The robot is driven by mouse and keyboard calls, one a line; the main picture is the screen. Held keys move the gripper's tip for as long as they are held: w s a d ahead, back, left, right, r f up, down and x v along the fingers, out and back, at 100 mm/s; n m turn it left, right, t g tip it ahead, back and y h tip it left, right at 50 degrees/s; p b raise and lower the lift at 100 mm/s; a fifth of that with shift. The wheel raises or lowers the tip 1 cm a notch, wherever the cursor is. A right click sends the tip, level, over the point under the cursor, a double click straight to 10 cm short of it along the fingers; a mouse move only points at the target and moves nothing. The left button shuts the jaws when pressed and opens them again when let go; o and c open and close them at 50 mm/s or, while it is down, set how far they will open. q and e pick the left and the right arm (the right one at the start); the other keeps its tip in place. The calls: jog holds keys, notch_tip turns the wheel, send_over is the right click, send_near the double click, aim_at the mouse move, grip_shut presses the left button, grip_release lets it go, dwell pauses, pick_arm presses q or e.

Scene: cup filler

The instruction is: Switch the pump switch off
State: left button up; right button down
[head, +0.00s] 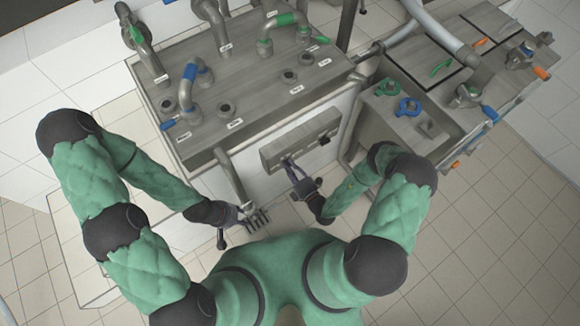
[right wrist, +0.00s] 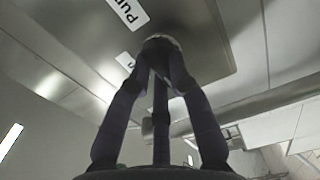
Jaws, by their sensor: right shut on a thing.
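The grey switch panel (head: 272,157) is on the front of the machine. In the right wrist view the panel (right wrist: 205,30) carries a white label (right wrist: 128,12) with lettering that looks like "Pump". My right gripper (head: 287,161) reaches the panel's left part. In the right wrist view its fingers (right wrist: 160,55) converge and are shut on the pump switch, whose rounded end (right wrist: 160,39) shows just between and beyond the tips. The switch's position is mostly hidden. My left gripper (head: 252,216) is low, left of the panel and away from it; its opening is unclear.
A second, black switch (head: 324,140) sits on the panel's right part. Pipes and blue and green valves stand on the bench top (head: 250,85) above. A sink unit (head: 400,125) with blue and green handles is at right. The tiled floor (head: 480,220) is clear.

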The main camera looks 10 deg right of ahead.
dwell(0.5)
jog(key=shift+f, duration=0.1)
jog(key=c, duration=1.1)
grip_release()
jog(key=shift+c, duration=0.2)
jog(key=shift+s, duration=0.15)
jog(key=v, duration=1.1)
jog(key=shift+s+d, duration=0.15)
jog(key=shift+s, duration=0.25)
